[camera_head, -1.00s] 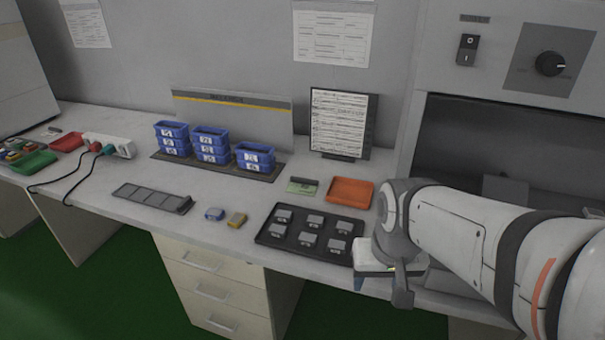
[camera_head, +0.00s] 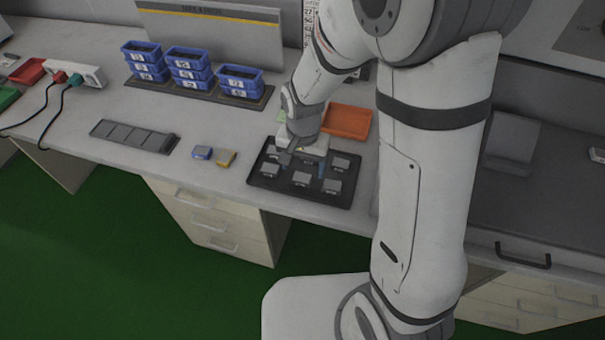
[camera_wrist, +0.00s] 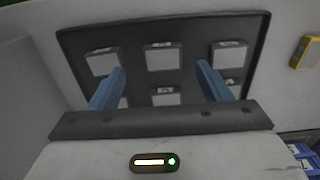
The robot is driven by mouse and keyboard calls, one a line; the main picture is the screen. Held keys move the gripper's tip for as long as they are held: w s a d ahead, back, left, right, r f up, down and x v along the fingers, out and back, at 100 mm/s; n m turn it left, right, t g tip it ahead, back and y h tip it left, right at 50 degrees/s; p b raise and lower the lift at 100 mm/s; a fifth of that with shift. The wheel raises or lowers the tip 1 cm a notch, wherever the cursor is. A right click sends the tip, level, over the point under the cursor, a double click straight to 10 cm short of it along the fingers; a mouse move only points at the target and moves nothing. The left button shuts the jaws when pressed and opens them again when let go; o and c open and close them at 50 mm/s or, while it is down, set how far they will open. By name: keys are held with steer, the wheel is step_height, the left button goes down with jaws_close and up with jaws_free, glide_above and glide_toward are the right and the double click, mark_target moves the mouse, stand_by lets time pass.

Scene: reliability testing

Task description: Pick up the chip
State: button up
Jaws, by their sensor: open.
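A black tray (camera_head: 262,183) on the bench holds several small grey chips in two rows. Front-row chips (camera_head: 301,180) show clearly in the head view; the back row is partly hidden by my gripper (camera_head: 304,164). My gripper points down over the tray, open and empty. In the wrist view, its two blue fingers stand wide apart over the tray (camera_wrist: 193,60), with the gripper (camera_wrist: 160,72) framing the middle column. The middle chip of the upper row (camera_wrist: 163,57) and one below it (camera_wrist: 165,97) lie between the fingers in that picture. The fingers partly cover outer chips in the lower row.
A grey slotted strip (camera_head: 133,136) and stacked blue bins (camera_head: 240,80) are farther left.

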mark_target(302, 177)
steer(key=f, duration=0.4)
steer(key=shift+w+a+f, duration=0.15)
steer(key=shift+w+f, duration=0.1)
steer(key=c, duration=1.1)
